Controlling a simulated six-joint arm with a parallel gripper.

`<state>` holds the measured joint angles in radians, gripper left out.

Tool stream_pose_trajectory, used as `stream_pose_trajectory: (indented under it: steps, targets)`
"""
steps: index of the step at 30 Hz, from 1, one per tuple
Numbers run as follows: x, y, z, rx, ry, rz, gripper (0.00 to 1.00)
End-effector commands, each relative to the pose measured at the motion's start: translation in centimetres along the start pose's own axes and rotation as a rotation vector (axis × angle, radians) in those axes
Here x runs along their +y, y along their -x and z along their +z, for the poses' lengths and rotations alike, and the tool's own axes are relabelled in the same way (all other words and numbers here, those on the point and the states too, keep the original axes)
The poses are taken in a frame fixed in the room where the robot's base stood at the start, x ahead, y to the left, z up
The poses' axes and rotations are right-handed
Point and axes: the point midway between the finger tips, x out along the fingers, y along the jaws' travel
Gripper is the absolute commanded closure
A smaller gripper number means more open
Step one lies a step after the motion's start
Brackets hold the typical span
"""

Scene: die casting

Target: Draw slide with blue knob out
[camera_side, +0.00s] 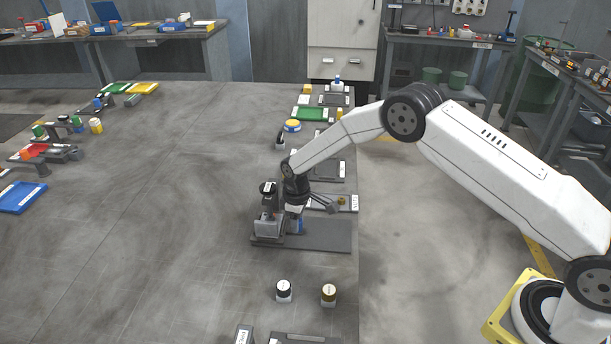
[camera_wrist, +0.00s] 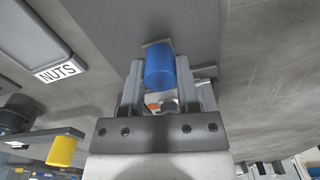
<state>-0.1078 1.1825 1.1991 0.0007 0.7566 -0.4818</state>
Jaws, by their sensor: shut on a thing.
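The blue knob (camera_side: 298,226) shows in part low on the right side of a small grey fixture (camera_side: 268,228), which has a dark upright knob on top. The fixture stands at the left end of a dark base plate (camera_side: 325,236). My gripper (camera_side: 296,220) reaches down beside the fixture. In the wrist view the blue knob (camera_wrist: 160,66) lies between the two grey fingers of my gripper (camera_wrist: 160,80), and they are shut on it. The slide itself is mostly hidden by the knob and my gripper, so I cannot tell its position.
A tray labelled NUTS (camera_wrist: 50,50) lies close by, with a yellow knob (camera_wrist: 62,151) on a dark bracket below it in that view. The bench left of the fixture is clear.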

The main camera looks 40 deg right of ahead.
Motion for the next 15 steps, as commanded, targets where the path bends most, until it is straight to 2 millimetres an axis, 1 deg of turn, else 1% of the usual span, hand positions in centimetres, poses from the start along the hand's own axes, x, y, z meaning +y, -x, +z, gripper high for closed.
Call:
stream_pose_trajectory:
  steps: [11,15]
  targets:
    - [-0.16,0.03,0.04,-0.003,0.001,-0.003,1.0]
    - [-0.03,0.03,0.55,-0.004,0.0,-0.003,1.0]
